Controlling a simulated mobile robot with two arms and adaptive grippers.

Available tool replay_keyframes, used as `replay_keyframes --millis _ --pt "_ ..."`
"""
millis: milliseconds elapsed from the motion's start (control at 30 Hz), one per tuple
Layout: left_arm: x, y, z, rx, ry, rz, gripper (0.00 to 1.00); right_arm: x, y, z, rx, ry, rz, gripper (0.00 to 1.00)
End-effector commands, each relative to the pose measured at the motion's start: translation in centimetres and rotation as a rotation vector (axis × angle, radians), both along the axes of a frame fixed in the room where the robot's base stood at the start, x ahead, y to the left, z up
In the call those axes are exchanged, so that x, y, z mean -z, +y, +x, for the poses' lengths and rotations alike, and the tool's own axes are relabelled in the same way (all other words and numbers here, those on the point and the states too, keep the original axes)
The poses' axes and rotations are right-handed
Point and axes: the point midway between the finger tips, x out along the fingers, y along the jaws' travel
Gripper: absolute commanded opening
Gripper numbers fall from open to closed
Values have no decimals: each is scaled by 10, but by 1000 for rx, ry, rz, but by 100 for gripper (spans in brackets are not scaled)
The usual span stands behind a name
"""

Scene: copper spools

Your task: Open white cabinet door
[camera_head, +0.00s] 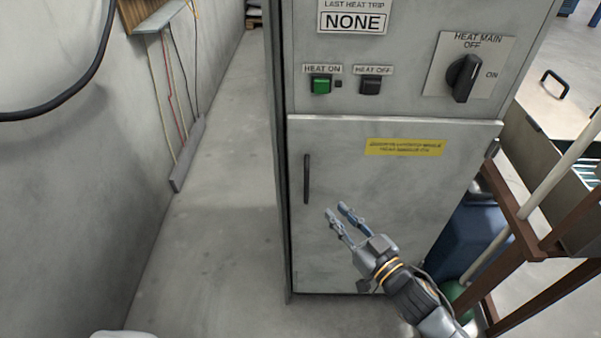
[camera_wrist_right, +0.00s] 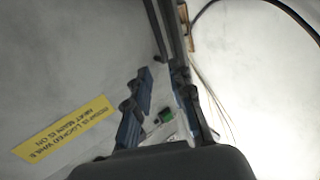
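The cabinet door (camera_head: 400,225) is a pale grey-white panel and looks closed. Its dark vertical handle (camera_head: 307,179) sits near the door's left edge. My right gripper (camera_head: 336,208) is open and empty in front of the door, to the right of and a little below the handle. A gap shows between its fingers in the right wrist view (camera_wrist_right: 160,75). Dark bars lie beyond the fingertips there; I cannot tell which is the handle. A yellow label (camera_head: 405,147) on the door also shows in the wrist view (camera_wrist_right: 65,130). My left gripper is out of view.
Above the door are a green HEAT ON button (camera_head: 321,84), a dark HEAT OFF button (camera_head: 371,85) and a black HEAT MAIN knob (camera_head: 465,78), upright towards OFF. Clear floor (camera_head: 220,230) lies left of the cabinet, up to a wall (camera_head: 75,180). A brown frame (camera_head: 540,240) stands right.

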Motion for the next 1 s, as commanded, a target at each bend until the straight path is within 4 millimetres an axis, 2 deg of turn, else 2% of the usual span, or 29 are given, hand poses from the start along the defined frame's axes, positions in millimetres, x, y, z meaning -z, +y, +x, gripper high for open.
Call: replay_keyframes --millis 167,333,633,800,1000 --pt "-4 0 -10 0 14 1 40 -5 11 15 -2 -7 4 22" --pt "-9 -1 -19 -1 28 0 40 -6 30 44 -2 -7 4 22" --pt "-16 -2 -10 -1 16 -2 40 -4 63 94 -2 -5 3 22" --pt "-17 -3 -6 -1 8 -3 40 -2 73 109 -2 -5 1 22" --pt "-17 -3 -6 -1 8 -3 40 -2 77 114 -2 -4 1 22"
